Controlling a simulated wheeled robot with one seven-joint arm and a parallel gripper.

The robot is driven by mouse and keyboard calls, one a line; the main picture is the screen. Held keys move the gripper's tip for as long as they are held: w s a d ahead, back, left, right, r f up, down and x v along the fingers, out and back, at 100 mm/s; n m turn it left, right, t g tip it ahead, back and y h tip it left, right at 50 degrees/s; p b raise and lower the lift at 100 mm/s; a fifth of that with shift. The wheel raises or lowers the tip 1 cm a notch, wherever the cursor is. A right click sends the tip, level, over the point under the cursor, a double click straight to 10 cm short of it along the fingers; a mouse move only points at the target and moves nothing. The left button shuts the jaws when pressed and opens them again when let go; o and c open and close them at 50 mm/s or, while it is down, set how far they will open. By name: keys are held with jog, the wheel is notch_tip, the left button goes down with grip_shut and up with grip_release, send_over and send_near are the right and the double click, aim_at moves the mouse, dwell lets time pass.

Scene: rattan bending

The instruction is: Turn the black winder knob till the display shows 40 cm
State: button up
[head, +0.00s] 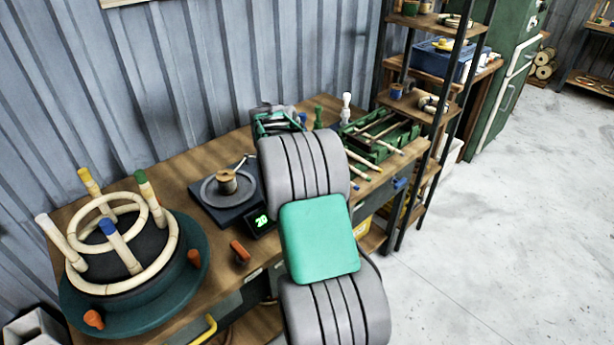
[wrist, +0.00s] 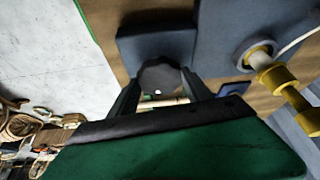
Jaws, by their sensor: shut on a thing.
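The display (head: 262,221) shows a green 20 at the front right corner of the dark winder base (head: 210,208). A wooden spool (head: 227,181) stands on the grey disc of the winder. In the wrist view, my gripper (wrist: 160,92) has its two dark fingers on either side of the black winder knob (wrist: 160,76), shut on it. The knob sits in front of a slate-blue block (wrist: 150,42). In the head view, my arm hides the knob, and I cannot make out the fingertips.
A teal turntable (head: 190,262) with a rattan ring and coloured pegs stands left on the bench (head: 185,160). An orange piece (head: 240,251) lies near the front edge. A green tray (head: 385,140) of sticks and a shelf rack (head: 432,105) are right. Floor is clear far right.

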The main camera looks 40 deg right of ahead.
jog(key=shift+w+m, duration=0.1)
jog(key=shift+m, duration=0.4)
jog(key=o, duration=1.4)
jog(key=shift+c, duration=0.2)
jog(key=v, duration=0.8)
jog(key=shift+w+d, duration=0.1)
